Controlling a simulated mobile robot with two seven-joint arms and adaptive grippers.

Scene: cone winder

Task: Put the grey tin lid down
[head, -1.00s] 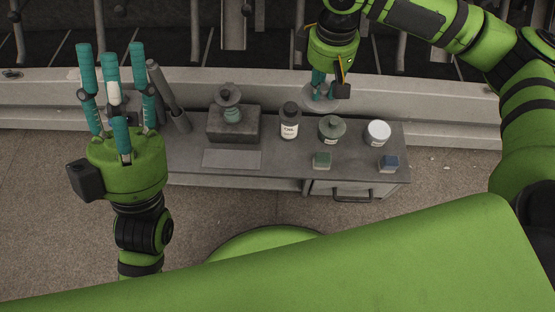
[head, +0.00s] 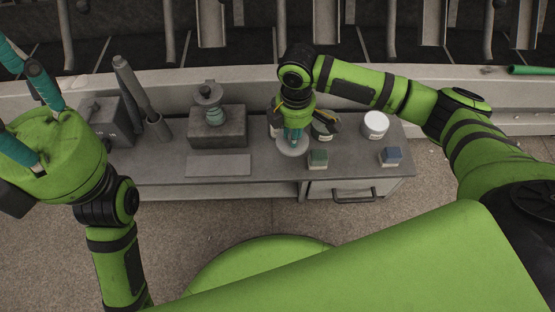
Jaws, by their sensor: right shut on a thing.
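The grey tin lid (head: 292,148) is a round flat disc in the head view, under my right gripper (head: 294,138). My right gripper points down and its teal fingers are shut on the lid.
A grey plate (head: 218,165) lies left of the lid, before a dark block (head: 230,128) with a spool. My gripper partly hides a bottle and a green jar (head: 325,126).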

